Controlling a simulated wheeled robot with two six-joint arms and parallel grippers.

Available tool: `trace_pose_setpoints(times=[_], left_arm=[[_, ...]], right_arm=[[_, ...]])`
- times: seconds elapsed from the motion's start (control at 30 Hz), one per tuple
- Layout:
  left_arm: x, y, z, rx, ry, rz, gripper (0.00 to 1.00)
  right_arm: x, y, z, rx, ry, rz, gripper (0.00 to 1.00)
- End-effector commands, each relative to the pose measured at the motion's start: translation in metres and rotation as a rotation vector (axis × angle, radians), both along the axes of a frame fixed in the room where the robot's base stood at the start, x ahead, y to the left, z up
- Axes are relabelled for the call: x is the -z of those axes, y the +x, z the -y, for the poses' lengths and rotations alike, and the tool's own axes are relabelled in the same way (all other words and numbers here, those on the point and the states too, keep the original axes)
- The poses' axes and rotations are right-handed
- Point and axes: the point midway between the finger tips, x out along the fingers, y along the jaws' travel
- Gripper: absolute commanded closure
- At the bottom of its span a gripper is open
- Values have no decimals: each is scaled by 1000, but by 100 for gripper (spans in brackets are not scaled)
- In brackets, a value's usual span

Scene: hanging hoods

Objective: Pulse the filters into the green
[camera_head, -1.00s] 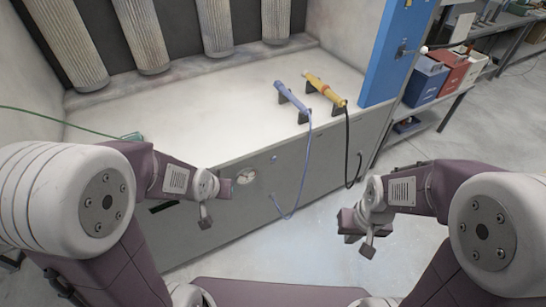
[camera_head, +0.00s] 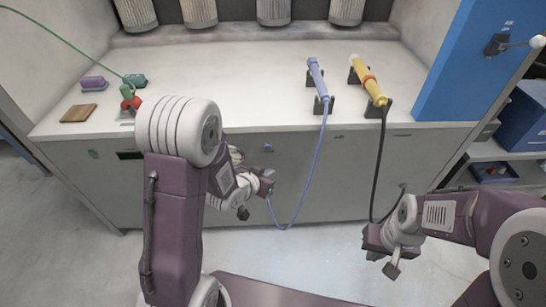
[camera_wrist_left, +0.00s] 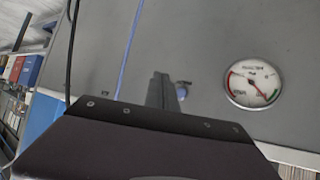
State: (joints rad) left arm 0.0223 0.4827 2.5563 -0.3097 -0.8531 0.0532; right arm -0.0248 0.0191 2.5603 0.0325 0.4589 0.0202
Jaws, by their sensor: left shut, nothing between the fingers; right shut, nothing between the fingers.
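Several pleated grey filters hang at the back of the hood, such as this one (camera_head: 273,10). A round white gauge (camera_wrist_left: 252,83) with coloured marks is on the grey front panel in the left wrist view; its reading is too small to be sure of. In the head view my left arm hides it. A small blue knob (camera_head: 268,148) is on the panel, and shows in the left wrist view (camera_wrist_left: 181,90) beside the fingertips. My left gripper (camera_head: 266,183) is shut and empty in front of the panel, below the knob. My right gripper (camera_head: 374,243) is shut and empty above the floor.
A blue tool (camera_head: 318,78) and a yellow tool (camera_head: 368,82) rest on black stands with hanging cables. A red-and-green nozzle (camera_head: 130,98), purple block (camera_head: 94,83) and wooden block (camera_head: 78,113) lie at left. A blue panel (camera_head: 475,60) stands right. The worktop's middle is clear.

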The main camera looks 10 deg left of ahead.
Motion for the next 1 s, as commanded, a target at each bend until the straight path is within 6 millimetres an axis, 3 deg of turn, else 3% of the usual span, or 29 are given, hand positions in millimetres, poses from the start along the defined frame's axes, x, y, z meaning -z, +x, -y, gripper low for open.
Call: trace_pose_setpoints(times=[0.07, 0.47, 1.0], left_arm=[[9, 0, -1, -2, 0, -3, 100], [6, 2, -2, -3, 0, -2, 100], [5, 70, -21, -4, 1, -2, 100]], right_arm=[[8, 0, 0, 0, 0, 0, 100], [5, 0, 0, 0, 0, 1, 100], [-13, 0, 0, 0, 0, 1, 100]])
